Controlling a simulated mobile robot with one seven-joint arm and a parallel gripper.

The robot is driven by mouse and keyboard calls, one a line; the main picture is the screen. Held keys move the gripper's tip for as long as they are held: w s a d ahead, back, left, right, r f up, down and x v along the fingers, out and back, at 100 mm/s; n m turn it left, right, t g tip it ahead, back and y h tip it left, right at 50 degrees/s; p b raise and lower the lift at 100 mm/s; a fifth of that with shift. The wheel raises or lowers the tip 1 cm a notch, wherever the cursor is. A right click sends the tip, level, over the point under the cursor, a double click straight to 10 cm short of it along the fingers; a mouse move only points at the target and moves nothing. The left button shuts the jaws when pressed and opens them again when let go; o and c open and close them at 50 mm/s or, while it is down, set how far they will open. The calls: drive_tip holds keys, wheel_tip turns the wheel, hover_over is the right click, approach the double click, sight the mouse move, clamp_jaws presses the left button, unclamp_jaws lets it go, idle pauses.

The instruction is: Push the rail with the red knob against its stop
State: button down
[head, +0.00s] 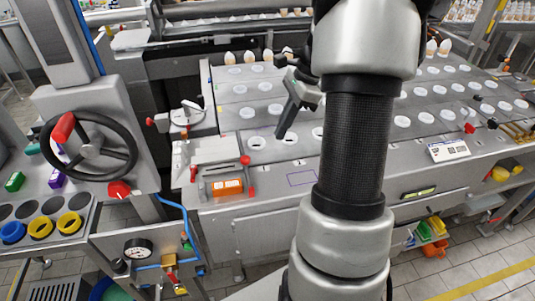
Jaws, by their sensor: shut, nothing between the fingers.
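Several red knobs show in the head view. A red ball knob (245,160) stands on the front left of the metal machine, beside a slotted grey plate and an orange box. Another red knob (470,128) sits on the right side of the machine top. A third red knob (149,122) is at the far left on a small lever. I cannot tell for sure which one belongs to the rail, and no stop is clearly visible. My gripper (281,136) is shut and empty, pointing down over the machine top, right of and behind the first ball knob.
My arm hides the middle of the machine. Rows of round white holes (257,143) cover its top, with cones at the back. A handwheel (88,147) with a red grip stands left. A white control box (448,150) sits at right.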

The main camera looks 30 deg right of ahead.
drive_tip(key=b+x, duration=0.1)
drive_tip(key=x, duration=0.9)
drive_tip(key=shift+f, duration=0.1)
drive_tip(key=shift+w+a, duration=0.25)
drive_tip(key=shift+a, duration=0.35)
drive_tip(key=shift+w+a, duration=0.2)
drive_tip(key=shift+a, duration=0.4)
drive_tip(key=shift+w+a, duration=0.2)
drive_tip(key=shift+a, duration=0.45)
drive_tip(key=a, duration=0.1)
drive_tip(key=w+a, duration=0.1)
drive_tip(key=a, duration=0.1)
drive_tip(key=shift+a+p, duration=0.1)
drive_tip(key=shift+p, duration=0.25)
